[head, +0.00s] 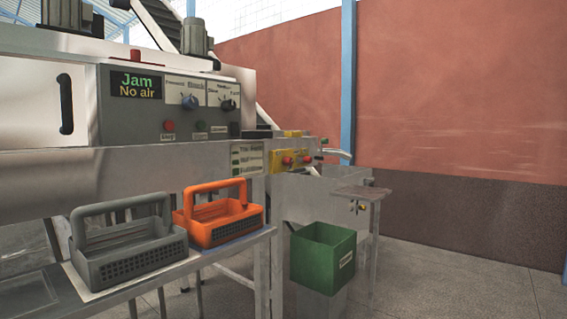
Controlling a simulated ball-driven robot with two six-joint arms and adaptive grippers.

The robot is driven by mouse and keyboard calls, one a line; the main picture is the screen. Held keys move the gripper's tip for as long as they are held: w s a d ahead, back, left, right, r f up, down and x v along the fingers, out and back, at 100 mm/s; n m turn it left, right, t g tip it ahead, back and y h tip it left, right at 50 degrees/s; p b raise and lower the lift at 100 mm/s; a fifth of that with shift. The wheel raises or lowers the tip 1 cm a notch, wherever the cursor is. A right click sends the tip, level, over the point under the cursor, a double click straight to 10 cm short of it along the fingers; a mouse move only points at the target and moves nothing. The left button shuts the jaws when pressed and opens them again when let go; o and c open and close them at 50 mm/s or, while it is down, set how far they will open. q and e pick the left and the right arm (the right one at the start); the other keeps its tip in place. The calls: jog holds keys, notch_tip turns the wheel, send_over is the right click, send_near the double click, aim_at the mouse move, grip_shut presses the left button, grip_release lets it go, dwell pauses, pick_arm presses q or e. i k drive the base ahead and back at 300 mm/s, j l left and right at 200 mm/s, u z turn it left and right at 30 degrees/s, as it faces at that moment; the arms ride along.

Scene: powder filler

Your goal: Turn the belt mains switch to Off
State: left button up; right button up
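I cannot tell for certain which control is the belt mains switch. The control panel (140,112) carries two rotary knobs, a left one (188,102) and a right one (228,104), with labels too small to read surely. Neither of my grippers is in view.
A display (136,85) reads "Jam" and "No air". A grey basket (124,245) and an orange basket (220,214) stand on a bench along the machine's front. A green bin (322,257) stands below the right end. The floor (470,285) at right is clear.

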aim_at(286, 161)
jog(key=i+u, duration=0.15)
jog(key=i, duration=0.3)
jog(key=i+l+u, duration=0.2)
jog(key=i, duration=0.25)
jog(key=i+l+u, duration=0.15)
jog(key=i, duration=0.3)
